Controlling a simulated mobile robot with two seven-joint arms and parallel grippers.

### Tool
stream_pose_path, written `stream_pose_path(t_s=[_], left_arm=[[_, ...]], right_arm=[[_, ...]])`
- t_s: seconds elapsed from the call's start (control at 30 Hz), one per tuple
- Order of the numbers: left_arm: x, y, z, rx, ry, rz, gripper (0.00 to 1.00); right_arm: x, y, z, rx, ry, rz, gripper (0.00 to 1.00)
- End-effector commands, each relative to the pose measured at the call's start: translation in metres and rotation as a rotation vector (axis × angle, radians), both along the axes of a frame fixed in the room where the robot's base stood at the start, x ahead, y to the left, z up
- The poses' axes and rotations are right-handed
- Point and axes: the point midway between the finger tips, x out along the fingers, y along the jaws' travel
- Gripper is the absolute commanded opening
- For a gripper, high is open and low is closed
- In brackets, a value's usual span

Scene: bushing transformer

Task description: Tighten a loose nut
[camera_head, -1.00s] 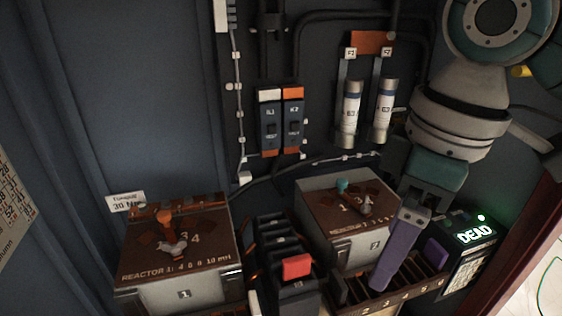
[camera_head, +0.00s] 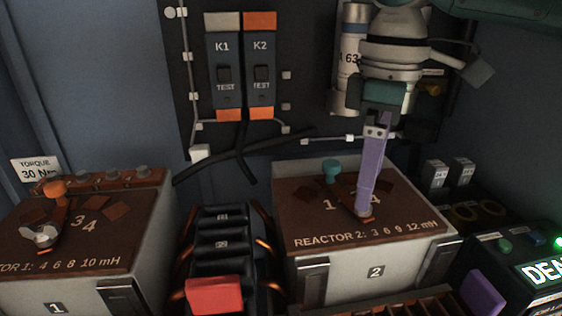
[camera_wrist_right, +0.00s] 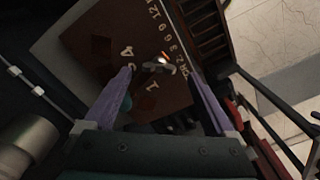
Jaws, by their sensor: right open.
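Reactor 2 (camera_head: 420,262) is a pale box with a brown top, with a teal knob (camera_head: 331,170) and a link on it. A small silvery wing-shaped nut (camera_wrist_right: 158,66) sits on this top in the right wrist view; in the head view it is mostly hidden behind my finger. My right gripper (camera_wrist_right: 160,78) is open, its two purple fingers on either side of the nut with gaps. In the head view the right gripper (camera_head: 364,210) points down, its visible fingertip close over the link's end. I cannot tell whether it touches.
Reactor 1 (camera_head: 140,235) stands at the left with its own silvery wing nut (camera_head: 40,236) and orange knob (camera_head: 55,190). A black block with a red part (camera_head: 214,295) stands between the reactors. A lit "DEAD" box (camera_head: 545,271) is at the lower right. A torque label (camera_head: 36,169) reads 30 Nm.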

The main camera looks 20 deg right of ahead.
Motion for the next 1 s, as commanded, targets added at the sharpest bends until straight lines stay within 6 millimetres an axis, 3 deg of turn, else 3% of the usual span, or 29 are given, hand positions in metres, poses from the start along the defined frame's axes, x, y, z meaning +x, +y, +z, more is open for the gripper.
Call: stream_pose_path(t_s=[0.2, 0.53, 1.0], left_arm=[[0.000, 0.000, -0.007, -0.001, 0.001, 0.000, 0.57], [0.000, -0.002, -0.007, -0.008, 0.001, 0.003, 0.57], [-0.001, -0.004, -0.007, -0.013, 0.002, 0.005, 0.57]], right_arm=[[0.000, 0.000, -0.026, -0.001, 0.000, 0.000, 0.90], [0.000, 0.000, -0.029, -0.001, -0.001, 0.000, 0.89], [0.000, 0.000, -0.029, 0.000, -0.001, 0.000, 0.36]])
